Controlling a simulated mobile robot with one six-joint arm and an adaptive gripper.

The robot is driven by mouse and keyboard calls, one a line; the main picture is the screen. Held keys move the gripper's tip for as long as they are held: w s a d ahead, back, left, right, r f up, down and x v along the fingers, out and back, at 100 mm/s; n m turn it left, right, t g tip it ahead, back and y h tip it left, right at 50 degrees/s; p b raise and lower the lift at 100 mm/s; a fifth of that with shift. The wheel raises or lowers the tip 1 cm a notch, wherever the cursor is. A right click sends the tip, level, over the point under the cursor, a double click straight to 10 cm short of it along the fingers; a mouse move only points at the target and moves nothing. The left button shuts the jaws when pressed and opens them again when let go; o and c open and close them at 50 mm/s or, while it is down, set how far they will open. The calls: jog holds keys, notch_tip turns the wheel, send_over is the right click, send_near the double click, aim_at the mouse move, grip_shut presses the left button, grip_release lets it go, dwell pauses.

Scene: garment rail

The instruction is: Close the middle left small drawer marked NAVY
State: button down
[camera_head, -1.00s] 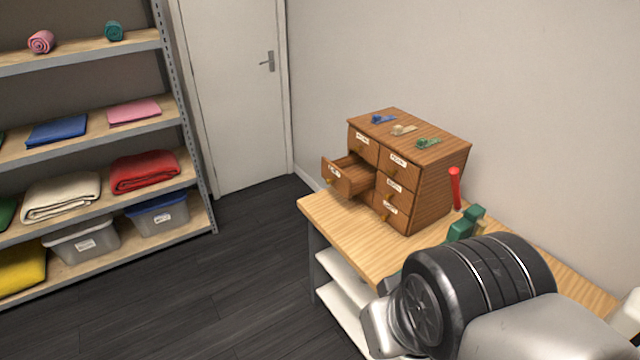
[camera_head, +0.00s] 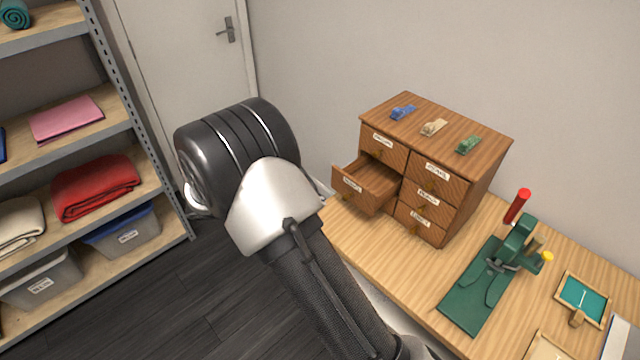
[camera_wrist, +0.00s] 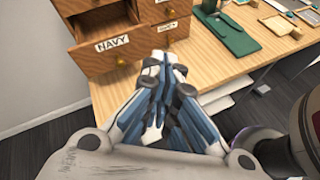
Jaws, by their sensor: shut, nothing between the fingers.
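The wooden cabinet (camera_head: 480,200) of small drawers stands on the table. Its middle left drawer (camera_head: 355,188) is pulled out, with an empty-looking inside. In the wrist view the drawer front (camera_wrist: 108,50) bears the label NAVY and has a round brass knob below the label. The other drawers appear shut. My gripper (camera_wrist: 160,115) is shut and empty, in front of and a little right of the NAVY drawer, with a gap to it. In the head view my arm's wrist is left of the drawer, and the fingers are hidden.
A green press-like tool with a red handle (camera_head: 518,205) stands right of the cabinet on the table (camera_head: 400,262). Small clips, such as a blue one (camera_head: 403,112), lie on the cabinet top. A shelf (camera_head: 150,190) with cloth and bins stands at left.

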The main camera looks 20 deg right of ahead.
jog(key=w+a+f+n+t+h, duration=0.2)
jog(key=f+n, duration=0.1)
jog(key=f, duration=0.3)
jog(key=w+a+f+n+t+h, duration=0.1)
jog(key=w+f+n+t, duration=0.15)
jog(key=f, duration=0.25)
jog(key=b+x, duration=0.1)
jog(key=x, duration=1.3)
jog(key=shift+n+b, duration=0.35)
jog(key=shift+s+f, duration=0.1)
jog(key=shift+f, duration=0.05)
